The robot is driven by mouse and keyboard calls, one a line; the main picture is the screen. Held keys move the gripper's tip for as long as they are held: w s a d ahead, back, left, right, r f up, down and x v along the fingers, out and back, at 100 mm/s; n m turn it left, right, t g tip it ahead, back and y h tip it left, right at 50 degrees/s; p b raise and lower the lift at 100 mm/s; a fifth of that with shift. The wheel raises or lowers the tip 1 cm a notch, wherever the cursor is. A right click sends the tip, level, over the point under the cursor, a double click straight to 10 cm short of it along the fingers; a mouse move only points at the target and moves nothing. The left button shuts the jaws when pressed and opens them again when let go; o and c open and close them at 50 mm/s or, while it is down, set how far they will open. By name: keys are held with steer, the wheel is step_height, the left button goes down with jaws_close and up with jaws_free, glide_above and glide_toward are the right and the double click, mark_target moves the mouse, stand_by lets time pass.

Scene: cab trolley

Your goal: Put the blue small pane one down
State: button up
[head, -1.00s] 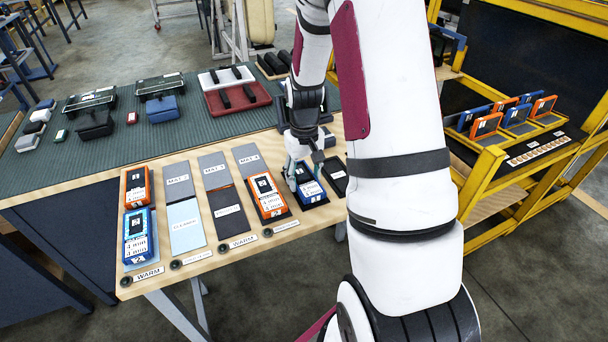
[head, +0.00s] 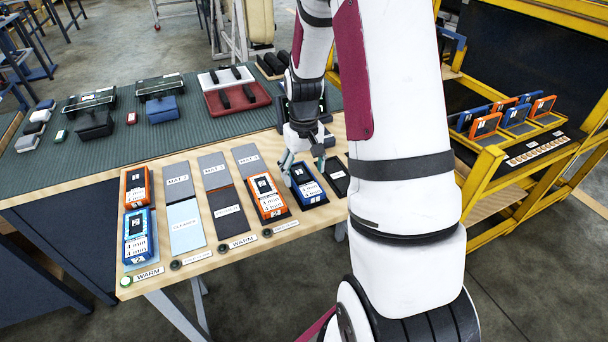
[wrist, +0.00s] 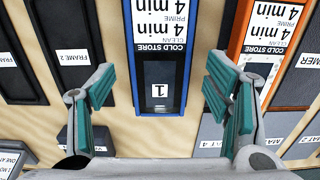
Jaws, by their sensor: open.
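In the wrist view, the blue-edged pane (wrist: 161,45) shows a "1" tag and a "COLD STORE, CLEAN, PRIME, 4 min" label. My gripper (head: 303,162) is open just above the pane's far end. In the wrist view, my gripper's (wrist: 160,88) teal-padded fingers stand apart on either side of the pane's tagged end, with nothing held between them.
An orange pane (head: 267,197) lies close to the left; another blue pane (head: 137,237) and an orange one (head: 137,188) lie farther left. A black frame (head: 337,172) lies close to the right. A yellow rack (head: 490,165) with several panes stands at right.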

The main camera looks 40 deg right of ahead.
mark_target(304, 179)
steer(key=s+a+r, duration=0.1)
steer(key=a+r, duration=0.2)
steer(key=r, duration=0.5)
steer(key=s+a+r, duration=0.2)
steer(key=a+r, duration=0.1)
steer(key=r, duration=0.6)
steer(key=s+a+r+n+t, duration=0.1)
steer(key=s+a+r, duration=0.2)
steer(key=s+a, duration=0.4)
steer(key=s+a+r+n+t, duration=0.2)
steer(key=s+a, duration=0.4)
steer(key=s, duration=0.6)
steer(key=shift+s+a+r+p, duration=0.25)
steer(key=shift+a+r+p, duration=0.1)
steer(key=shift+r, duration=0.55)
steer(key=shift+t, duration=0.6)
step_height(304, 179, up, 5)
steer(key=p, duration=0.3)
steer(key=shift+p, duration=0.4)
